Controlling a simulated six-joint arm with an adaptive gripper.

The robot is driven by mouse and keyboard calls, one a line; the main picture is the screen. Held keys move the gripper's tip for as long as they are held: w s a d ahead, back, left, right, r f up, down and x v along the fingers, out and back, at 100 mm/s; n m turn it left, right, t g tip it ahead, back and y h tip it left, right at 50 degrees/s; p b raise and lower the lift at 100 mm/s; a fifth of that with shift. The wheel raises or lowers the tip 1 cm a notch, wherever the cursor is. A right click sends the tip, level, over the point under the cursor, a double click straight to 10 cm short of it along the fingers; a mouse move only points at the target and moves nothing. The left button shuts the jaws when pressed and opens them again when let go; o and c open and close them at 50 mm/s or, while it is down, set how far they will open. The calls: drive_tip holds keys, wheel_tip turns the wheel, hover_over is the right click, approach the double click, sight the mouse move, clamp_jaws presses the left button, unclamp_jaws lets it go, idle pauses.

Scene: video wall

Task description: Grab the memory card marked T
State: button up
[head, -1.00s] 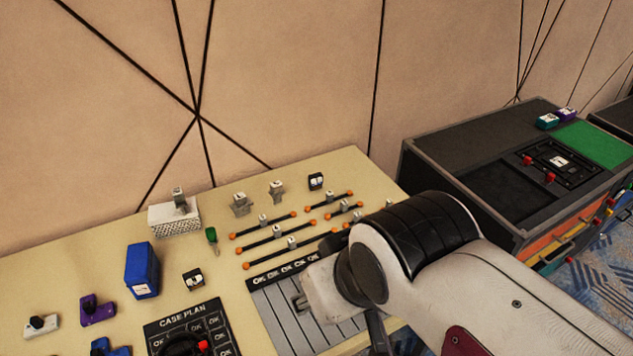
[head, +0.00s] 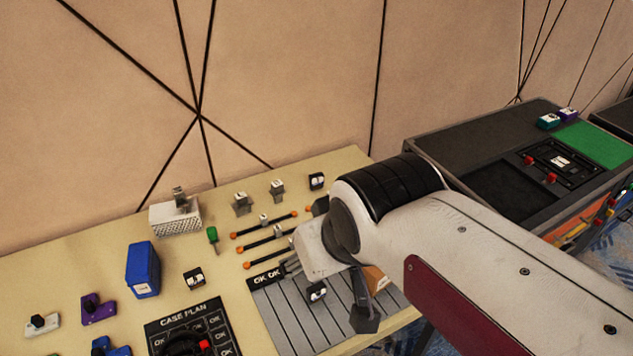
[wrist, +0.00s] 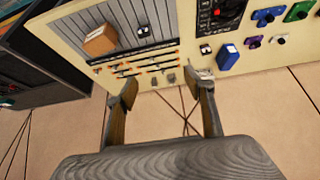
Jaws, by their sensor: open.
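Several small black cards with white labels lie on the cream table, and I cannot read a T on any of them. One card (head: 317,181) is at the back edge, one (head: 194,278) is beside the blue box, and one (head: 317,291) is on the grey slatted panel. In the wrist view, cards also show near the blue box (wrist: 205,49) and on the panel (wrist: 143,31). My gripper (wrist: 168,93) is open and empty, its two fingers wide apart, above the table's back part. In the head view my arm hides part of the table's right side.
The blue box (head: 142,270) stands at the left. Black rods with orange ends (head: 265,244), grey clips (head: 242,203) and a white perforated block (head: 175,219) are near the back. A tan block (head: 376,277) sits on the panel. A dark cabinet (head: 440,150) stands at right.

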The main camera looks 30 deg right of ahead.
drive_tip(key=w+d+f+t+h, duration=0.15)
drive_tip(key=w+d, duration=0.35)
drive_tip(key=w, duration=0.6)
drive_tip(key=w+d+f+t, duration=0.15)
drive_tip(key=w+d, duration=0.35)
drive_tip(key=w, duration=0.5)
drive_tip(key=w+d+f+h, duration=0.15)
drive_tip(key=w+d, duration=0.35)
drive_tip(key=w, duration=0.6)
drive_tip(key=w+d+f+t+y, duration=0.1)
drive_tip(key=w+d+f+t, duration=0.1)
drive_tip(key=w+d+f, duration=0.65)
drive_tip(key=t+y, duration=0.1)
drive_tip(key=t, duration=0.1)
approach(318, 179)
drive_tip(key=w, duration=0.3)
drive_tip(key=shift+d+f, duration=0.25)
drive_tip(key=shift+d+f+y, duration=0.1)
drive_tip(key=shift+f+y, duration=0.2)
drive_tip(key=shift+f, duration=0.2)
drive_tip(key=shift+x, duration=1.35)
